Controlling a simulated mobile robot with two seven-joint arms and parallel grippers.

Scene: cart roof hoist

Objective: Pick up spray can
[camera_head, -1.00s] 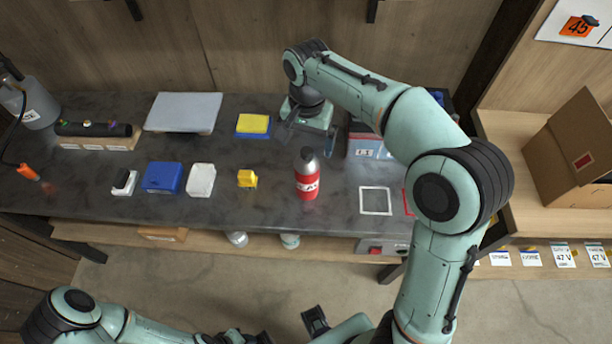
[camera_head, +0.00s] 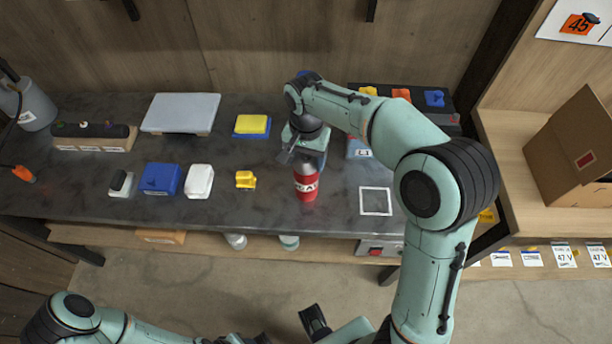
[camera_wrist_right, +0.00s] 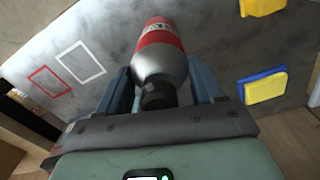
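The spray can (camera_head: 306,180) is red with a white label band and a grey top, and stands upright on the dark bench in the head view. In the right wrist view the can (camera_wrist_right: 160,55) lies between the two fingers, its dark nozzle towards the palm. My right gripper (camera_head: 304,155) is at the can's top, its fingers open on either side; the wrist view also shows this gripper (camera_wrist_right: 163,88). The far finger is partly hidden in the head view. My left gripper (camera_head: 315,322) is at the bottom edge, only partly visible, away from the bench.
A yellow block (camera_head: 245,180), a white box (camera_head: 199,181) and a blue box (camera_head: 161,179) stand left of the can. A yellow-blue sponge (camera_head: 253,125) lies behind them. A white square outline (camera_head: 375,201) marks bare bench to the right. A cardboard box (camera_head: 575,150) sits far right.

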